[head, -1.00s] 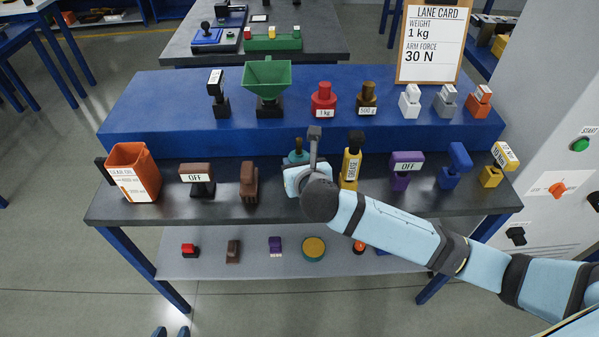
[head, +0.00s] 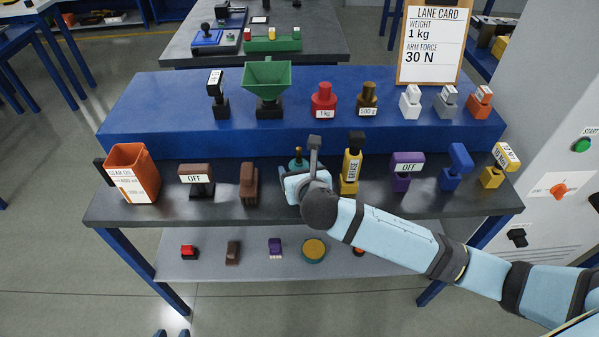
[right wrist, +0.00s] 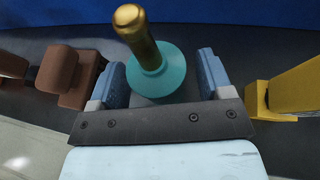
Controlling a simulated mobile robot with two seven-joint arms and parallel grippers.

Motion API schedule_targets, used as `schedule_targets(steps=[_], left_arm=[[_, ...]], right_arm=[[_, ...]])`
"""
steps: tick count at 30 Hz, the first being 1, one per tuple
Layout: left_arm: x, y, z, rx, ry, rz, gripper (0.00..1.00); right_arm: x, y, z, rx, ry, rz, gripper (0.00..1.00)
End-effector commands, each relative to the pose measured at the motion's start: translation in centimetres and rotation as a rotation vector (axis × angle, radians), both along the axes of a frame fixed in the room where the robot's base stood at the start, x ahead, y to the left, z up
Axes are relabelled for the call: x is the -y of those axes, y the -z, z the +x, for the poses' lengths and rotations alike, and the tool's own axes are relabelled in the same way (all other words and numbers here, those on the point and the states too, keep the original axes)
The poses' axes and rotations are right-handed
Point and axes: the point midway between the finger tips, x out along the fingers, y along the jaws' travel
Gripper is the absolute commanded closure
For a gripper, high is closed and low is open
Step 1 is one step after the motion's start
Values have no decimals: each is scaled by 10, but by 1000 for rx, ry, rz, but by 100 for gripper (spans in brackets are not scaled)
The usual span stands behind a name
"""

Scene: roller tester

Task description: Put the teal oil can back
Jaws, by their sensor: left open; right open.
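The teal oil can (head: 298,162) with its brass spout stands upright on the dark tabletop, between a brown block and the yellow grease bottle. It is partly hidden behind my right gripper in the head view. My right gripper (head: 302,176) is low at the can, reaching from the front. In the right wrist view, the teal can (right wrist: 163,77) is between the open blue-grey fingers of the gripper (right wrist: 160,80), with a gap visible on both sides.
The brown block (right wrist: 72,76) is left of the fingers and the yellow grease bottle (head: 350,168) close on the right. A raised blue shelf (head: 160,120) runs behind. An orange bin (head: 138,172) stands at the table's left end.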

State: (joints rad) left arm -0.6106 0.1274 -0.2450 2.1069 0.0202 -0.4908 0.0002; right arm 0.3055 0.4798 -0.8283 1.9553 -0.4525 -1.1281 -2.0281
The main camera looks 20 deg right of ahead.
Motion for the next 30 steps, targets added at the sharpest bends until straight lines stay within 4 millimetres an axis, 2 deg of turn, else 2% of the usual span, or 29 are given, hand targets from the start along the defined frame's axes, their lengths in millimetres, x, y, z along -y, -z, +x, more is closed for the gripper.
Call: schedule_targets(steps=[15,22,26,29,30], left_arm=[[-1,-8,-2,-16,-5,-4,57],[-1,-4,-3,-26,-8,-5,57],[-1,-5,-2,-24,-9,-6,57],[-1,-6,-1,-21,-10,-8,57],[-1,-6,-1,-20,-10,-8,57]], right_arm=[[-5,-38,-91,-1,-2,1,27],[-8,-42,-110,-9,4,32,27],[-17,-23,-118,-66,57,274,27],[-26,3,-130,-151,167,632,27],[-29,14,-136,-189,231,802,27]])
